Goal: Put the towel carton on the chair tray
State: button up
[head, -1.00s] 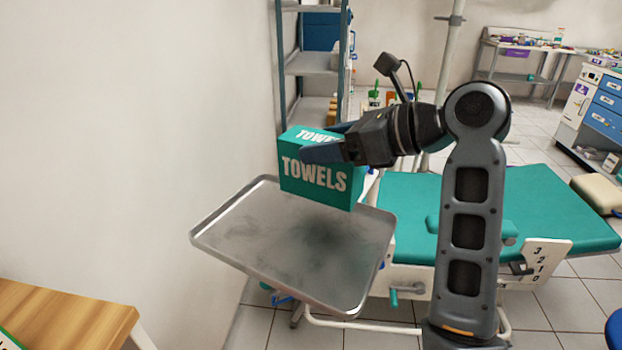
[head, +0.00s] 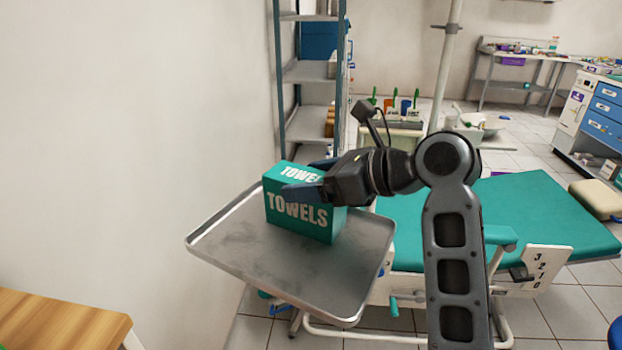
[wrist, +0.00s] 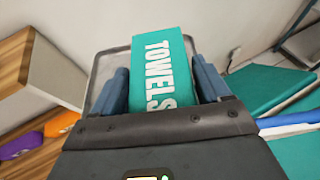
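The towel carton (head: 298,214) is a teal box with white TOWELS lettering. It is upright over the back part of the metal chair tray (head: 300,285), its base at or very close to the tray surface; I cannot tell whether it touches. My gripper (head: 312,180) reaches in from the right with one blue finger across the carton's front face and the other behind it. In the wrist view the carton (wrist: 165,75) sits between both fingers, and the tray's rim (wrist: 98,75) shows beyond. My gripper is shut on the carton.
The teal dental chair (head: 540,215) stands to the right of the tray. A shelf rack (head: 310,75) stands behind it and a plain wall is at the left. A wooden tabletop (head: 60,325) is at the lower left. The front of the tray is bare.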

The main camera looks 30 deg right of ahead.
jog(key=o, duration=0.3)
jog(key=p+v, duration=0.1)
jog(key=v, duration=1.1)
jog(key=shift+r, duration=0.1)
